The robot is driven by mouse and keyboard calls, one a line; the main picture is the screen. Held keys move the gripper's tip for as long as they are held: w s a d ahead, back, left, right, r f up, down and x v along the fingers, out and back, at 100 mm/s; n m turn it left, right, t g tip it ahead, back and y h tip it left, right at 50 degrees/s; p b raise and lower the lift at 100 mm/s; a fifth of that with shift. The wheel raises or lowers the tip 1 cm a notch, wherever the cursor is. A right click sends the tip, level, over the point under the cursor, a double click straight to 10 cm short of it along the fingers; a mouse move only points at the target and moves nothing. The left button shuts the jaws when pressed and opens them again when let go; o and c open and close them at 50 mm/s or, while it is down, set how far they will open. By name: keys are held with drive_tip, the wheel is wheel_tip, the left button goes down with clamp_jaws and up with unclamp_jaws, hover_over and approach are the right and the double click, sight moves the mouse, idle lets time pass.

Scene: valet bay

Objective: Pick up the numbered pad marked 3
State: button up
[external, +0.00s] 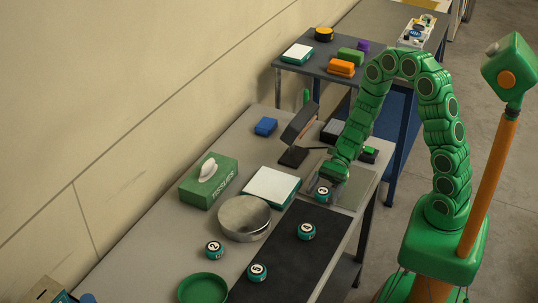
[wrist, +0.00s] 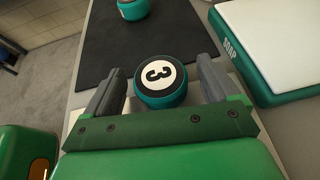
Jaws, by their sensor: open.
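The teal round pad marked 3 (wrist: 160,82) has a white disc on its black top. It sits between the two fingers of my gripper (wrist: 161,72) in the wrist view, with a small gap visible on each side. My gripper is open. In the external view my gripper (external: 328,181) reaches down at the bench's right side, and the pad marked 3 (external: 323,193) shows at its fingertips, partly covered. The pad appears to rest on the bench, near the dark mat's far end.
Other numbered pads stand nearby: one on the dark mat (external: 306,231), one at its front (external: 257,272), and pad 2 (external: 214,250). A white-topped soap box (external: 272,187), round tin (external: 244,218), tissue box (external: 208,183) and black lamp (external: 297,135) surround the area.

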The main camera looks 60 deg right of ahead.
sight(323, 190)
drive_tip(key=shift+a, duration=0.1)
drive_tip(key=shift+c, duration=0.5)
drive_tip(key=c, duration=1)
drive_tip(key=shift+r, duration=4.95)
